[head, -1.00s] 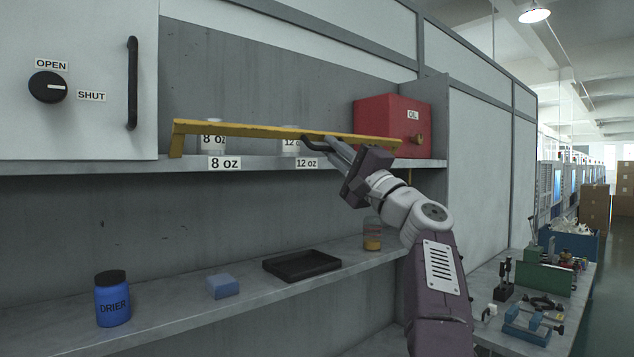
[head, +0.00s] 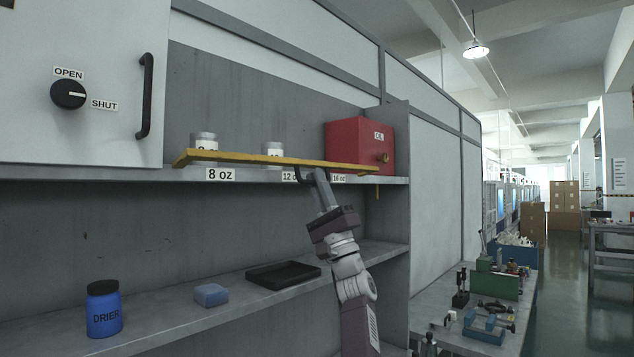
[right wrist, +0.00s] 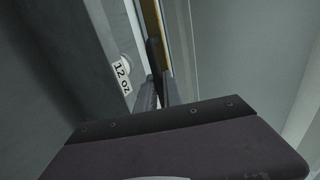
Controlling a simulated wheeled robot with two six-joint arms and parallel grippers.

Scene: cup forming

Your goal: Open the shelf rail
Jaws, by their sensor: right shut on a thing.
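The yellow shelf rail (head: 245,159) runs along the front of the upper shelf (head: 110,181). It sits low, close to the shelf edge, and its broad face is seen nearly edge-on. The rail's dark handle (head: 300,174) hangs near its right part. My right gripper (head: 319,176) is shut on this handle, reaching up from below. In the right wrist view the fingers close around the dark handle (right wrist: 153,55) beside the yellow rail (right wrist: 151,22). My left gripper is not in view.
A red OIL box (head: 355,147) is at the shelf's right end. Below are a blue DRIER bottle (head: 104,311), a blue block (head: 210,294) and a black tray (head: 283,275). A cluttered bench (head: 455,335) stands right.

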